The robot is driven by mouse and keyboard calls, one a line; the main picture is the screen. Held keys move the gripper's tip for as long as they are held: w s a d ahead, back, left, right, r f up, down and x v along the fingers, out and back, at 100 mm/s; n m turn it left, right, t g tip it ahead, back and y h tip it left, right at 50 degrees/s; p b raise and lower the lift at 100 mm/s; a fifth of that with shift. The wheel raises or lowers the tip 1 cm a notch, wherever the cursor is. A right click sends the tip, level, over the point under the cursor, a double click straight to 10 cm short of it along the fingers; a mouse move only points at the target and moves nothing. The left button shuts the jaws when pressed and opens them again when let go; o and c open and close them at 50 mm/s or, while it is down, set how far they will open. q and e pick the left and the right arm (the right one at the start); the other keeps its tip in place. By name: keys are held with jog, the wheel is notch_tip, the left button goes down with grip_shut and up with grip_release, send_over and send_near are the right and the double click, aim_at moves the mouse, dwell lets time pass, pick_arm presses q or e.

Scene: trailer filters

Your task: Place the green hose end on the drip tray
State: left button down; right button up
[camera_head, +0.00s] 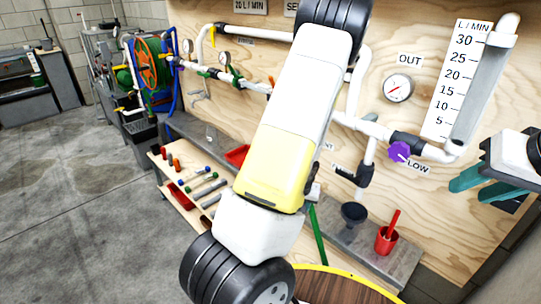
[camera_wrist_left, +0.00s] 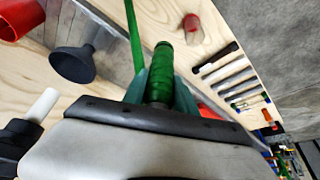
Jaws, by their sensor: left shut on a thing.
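The green hose end (camera_wrist_left: 163,62) is between the teal fingers of my left gripper (camera_wrist_left: 160,88) in the left wrist view. The gripper is shut on it, and a thin green hose (camera_wrist_left: 134,35) runs beside it. In the head view the hose (camera_head: 318,237) shows behind my arm, which hides my left gripper and the hose end. My right gripper (camera_head: 486,182) is at the right edge, with its teal fingers apart and nothing seen between them. A red tray (camera_head: 237,156) is partly hidden behind my arm. I cannot tell whether it is the drip tray.
A grey strip along the bench (camera_head: 375,262) bears a black funnel (camera_head: 353,214) and a red cup (camera_head: 386,240). Several tools lie on the wooden bench (camera_head: 163,167). White pipes, gauges and a purple knob (camera_head: 399,152) stand out from the panel. The floor at left is clear.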

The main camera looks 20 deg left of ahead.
pick_arm(q)
jog(key=s+a+f, duration=0.2)
jog(key=a+f, duration=0.1)
jog(key=a, duration=0.1)
jog(key=shift+n, duration=0.4)
jog(key=shift+w+d+f, duration=0.65)
jog(key=shift+w+d, duration=0.35)
jog(key=shift+w, duration=1.75)
jog(key=shift+w+d+f, duration=0.6)
jog(key=shift+w+d, duration=0.4)
jog(key=shift+w, duration=1.75)
jog(key=shift+w+d+f, duration=0.65)
jog(key=shift+w+d, duration=0.35)
jog(key=shift+w, duration=1.75)
jog(key=shift+f, duration=0.15)
jog(key=c, duration=1)
grip_release()
